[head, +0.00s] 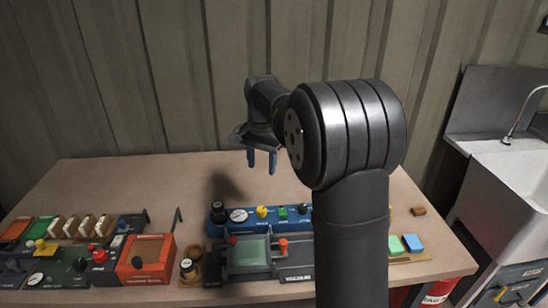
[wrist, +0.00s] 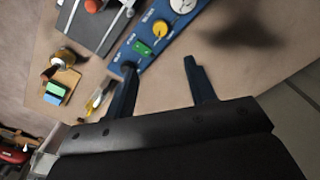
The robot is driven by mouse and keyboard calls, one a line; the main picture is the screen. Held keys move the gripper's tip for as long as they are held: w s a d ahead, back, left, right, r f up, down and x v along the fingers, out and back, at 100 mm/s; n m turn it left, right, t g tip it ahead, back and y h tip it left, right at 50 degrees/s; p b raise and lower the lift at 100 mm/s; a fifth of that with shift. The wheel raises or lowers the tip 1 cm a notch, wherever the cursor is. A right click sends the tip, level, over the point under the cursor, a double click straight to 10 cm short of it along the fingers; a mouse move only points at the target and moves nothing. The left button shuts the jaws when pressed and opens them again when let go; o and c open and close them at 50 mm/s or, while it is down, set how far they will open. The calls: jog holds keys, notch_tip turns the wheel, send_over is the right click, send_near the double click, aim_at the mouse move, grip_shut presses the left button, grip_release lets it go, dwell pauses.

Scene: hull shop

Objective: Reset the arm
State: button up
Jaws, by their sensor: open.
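My gripper (head: 261,162) hangs above the rear part of the bench, with its two blue fingers pointing down and apart. In the wrist view my gripper (wrist: 162,88) shows its two dark fingers spread, with only bare bench top between them. It holds nothing. My arm rises in front of the bench and bends back toward the wall, hiding part of the bench's right side.
The bench (head: 120,180) has free room at the back. A blue panel (head: 250,216) with knobs, a grey unit (head: 250,252), an orange box (head: 146,258) and a green panel (head: 60,270) line its front. Green and blue blocks (head: 413,243) lie right; a sink (head: 515,170) stands beyond.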

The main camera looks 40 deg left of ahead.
aim_at(262, 209)
jog(key=f, duration=1.7)
jog(key=shift+a+f, duration=0.25)
